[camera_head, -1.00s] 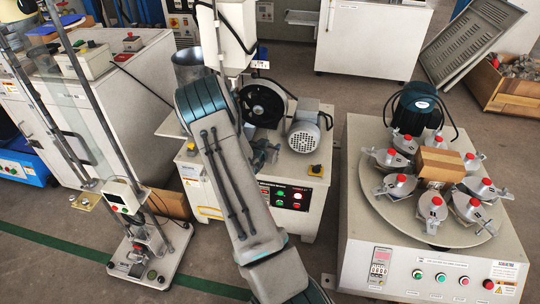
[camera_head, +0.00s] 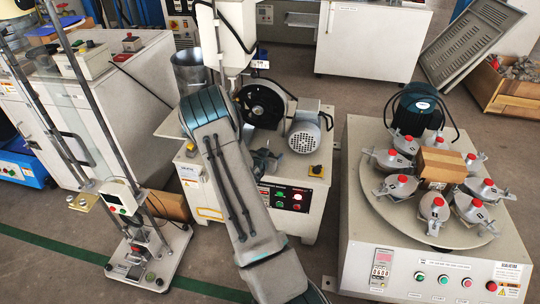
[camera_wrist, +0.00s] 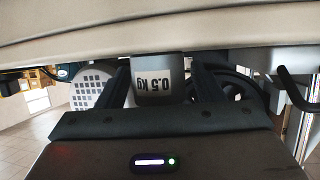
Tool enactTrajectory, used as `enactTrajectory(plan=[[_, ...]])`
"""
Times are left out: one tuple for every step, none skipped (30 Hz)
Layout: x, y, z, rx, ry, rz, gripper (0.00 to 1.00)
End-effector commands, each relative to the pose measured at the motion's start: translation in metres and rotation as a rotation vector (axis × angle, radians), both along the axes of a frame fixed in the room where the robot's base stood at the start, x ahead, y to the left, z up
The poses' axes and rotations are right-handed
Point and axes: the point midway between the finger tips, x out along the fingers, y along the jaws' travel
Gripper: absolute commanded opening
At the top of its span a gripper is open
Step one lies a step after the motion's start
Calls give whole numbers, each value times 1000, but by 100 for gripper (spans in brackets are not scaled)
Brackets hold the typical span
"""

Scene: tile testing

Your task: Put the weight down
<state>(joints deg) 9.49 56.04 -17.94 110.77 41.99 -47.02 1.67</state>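The weight (camera_wrist: 158,80) is a grey block with a white label reading "0.5 kg", upside down in the wrist view. In the head view my arm hides the gripper and the weight, in front of the white grinding machine (camera_head: 207,205).
The machine has a dark wheel (camera_head: 262,103) and a grey motor (camera_head: 304,128) close by. A turntable machine (camera_head: 360,215) with several red-knobbed holders stands at right. A tall test stand (camera_head: 150,262) is at left. Bare floor lies between the machines.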

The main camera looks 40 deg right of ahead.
Motion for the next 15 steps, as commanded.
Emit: enactTrajectory(plan=[[0, 0, 0, 0, 0, 0, 61], [0, 0, 1, 0, 0, 0, 61], [0, 0, 2, 0, 0, 0, 61], [0, 0, 4, 0, 0, 0, 61], [0, 0, 6, 0, 0, 0, 61], [-2, 6, 7, 1, 1, 1, 61], [-4, 10, 9, 1, 0, 2, 61], [-7, 14, 11, 2, 1, 2, 61], [-10, 21, 15, 1, 0, 3, 61], [-13, 26, 18, 1, 1, 4, 61], [-16, 32, 20, 1, 1, 4, 61], [-20, 39, 24, 1, 2, 4, 61], [-24, 45, 27, 0, 1, 3, 61], [-26, 50, 29, 1, 1, 4, 61], [-31, 57, 32, 1, 2, 4, 61]])
